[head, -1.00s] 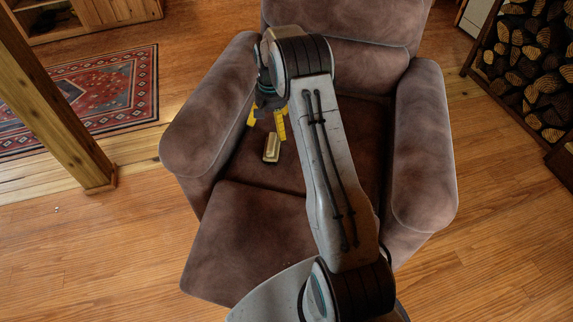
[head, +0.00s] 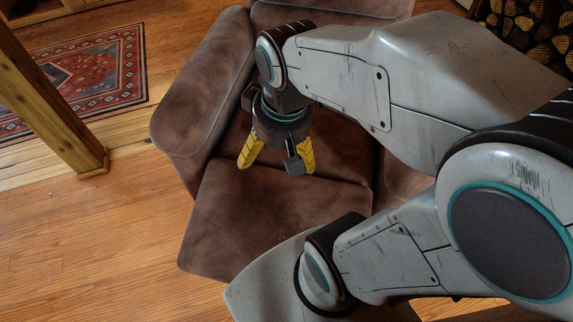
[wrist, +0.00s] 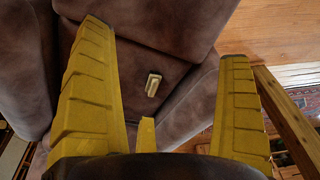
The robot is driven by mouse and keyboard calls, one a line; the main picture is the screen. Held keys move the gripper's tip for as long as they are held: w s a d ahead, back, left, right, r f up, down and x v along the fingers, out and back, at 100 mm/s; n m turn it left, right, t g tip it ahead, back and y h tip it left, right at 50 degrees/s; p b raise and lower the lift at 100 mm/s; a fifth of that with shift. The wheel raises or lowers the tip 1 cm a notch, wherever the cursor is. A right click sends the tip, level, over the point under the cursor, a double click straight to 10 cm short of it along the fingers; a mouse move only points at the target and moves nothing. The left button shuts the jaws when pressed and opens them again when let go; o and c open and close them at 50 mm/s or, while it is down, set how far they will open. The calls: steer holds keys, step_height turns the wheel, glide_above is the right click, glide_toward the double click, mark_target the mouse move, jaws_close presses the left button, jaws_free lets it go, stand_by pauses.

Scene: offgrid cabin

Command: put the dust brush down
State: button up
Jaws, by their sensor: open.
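The dust brush (wrist: 153,84) is a small pale tan block. In the wrist view it lies on the brown seat of the armchair (head: 240,230), beyond my fingertips and apart from them. In the head view now it is hidden behind my arm and gripper. The fingers also show at both sides of the wrist view (wrist: 175,45).
The chair's left armrest (head: 205,85) rises beside my gripper. A wooden post (head: 50,90) and a patterned rug (head: 85,75) are at the left. Stacked firewood (head: 535,30) is at the upper right. Wood floor at the lower left is clear.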

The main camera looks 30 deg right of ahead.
steer(key=shift+n, duration=0.3)
steer(key=s, duration=0.2)
steer(key=s+f, duration=0.1)
steer(key=s, duration=0.1)
steer(key=shift+a, duration=0.25)
